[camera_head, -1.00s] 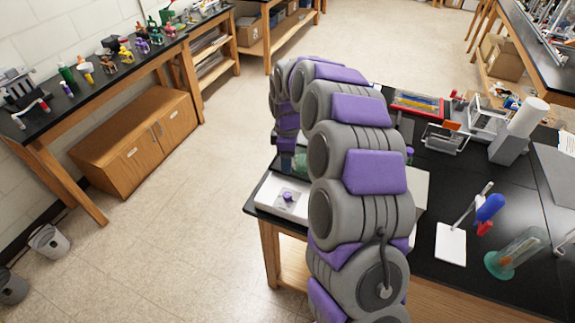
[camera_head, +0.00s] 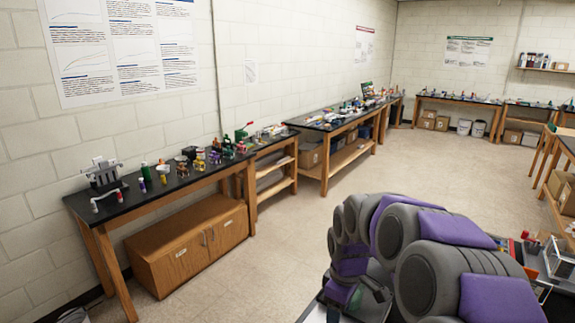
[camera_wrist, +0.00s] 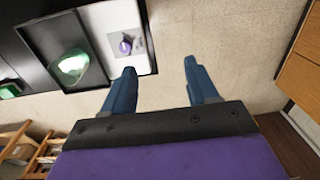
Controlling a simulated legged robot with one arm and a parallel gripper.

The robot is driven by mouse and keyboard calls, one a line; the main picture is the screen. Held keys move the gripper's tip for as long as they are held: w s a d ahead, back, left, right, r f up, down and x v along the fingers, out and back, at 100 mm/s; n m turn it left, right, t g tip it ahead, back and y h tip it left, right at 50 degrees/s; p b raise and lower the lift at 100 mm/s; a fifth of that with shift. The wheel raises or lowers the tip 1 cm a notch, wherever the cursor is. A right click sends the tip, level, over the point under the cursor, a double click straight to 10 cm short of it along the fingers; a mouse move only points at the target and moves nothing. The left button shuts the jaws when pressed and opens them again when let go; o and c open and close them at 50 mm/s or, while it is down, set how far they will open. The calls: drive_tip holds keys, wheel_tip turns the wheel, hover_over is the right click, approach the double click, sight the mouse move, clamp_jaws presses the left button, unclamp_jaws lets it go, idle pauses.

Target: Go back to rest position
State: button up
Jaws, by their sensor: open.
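My gripper (camera_wrist: 157,75) shows in the wrist view with its two blue fingers wide apart and nothing between them. Bare floor lies beyond the fingertips. In the head view my grey and purple arm fills the lower right, and the gripper's fingers cannot be made out there.
A black-topped bench (camera_head: 130,195) with several small items stands along the left wall, over a wooden cabinet (camera_head: 190,250). A green dish (camera_wrist: 73,66) sits on the near bench. The floor (camera_head: 290,235) between is open.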

drive_tip(key=s+d+f+m+g+b, duration=0.1)
drive_tip(key=s+m+b, duration=0.3)
drive_tip(key=s, duration=2.8)
drive_tip(key=f+m, duration=0.1)
drive_tip(key=m, duration=0.6)
drive_tip(key=shift+s+d+b, duration=0.3)
drive_tip(key=shift+s+d, duration=0.05)
drive_tip(key=shift+s, duration=0.05)
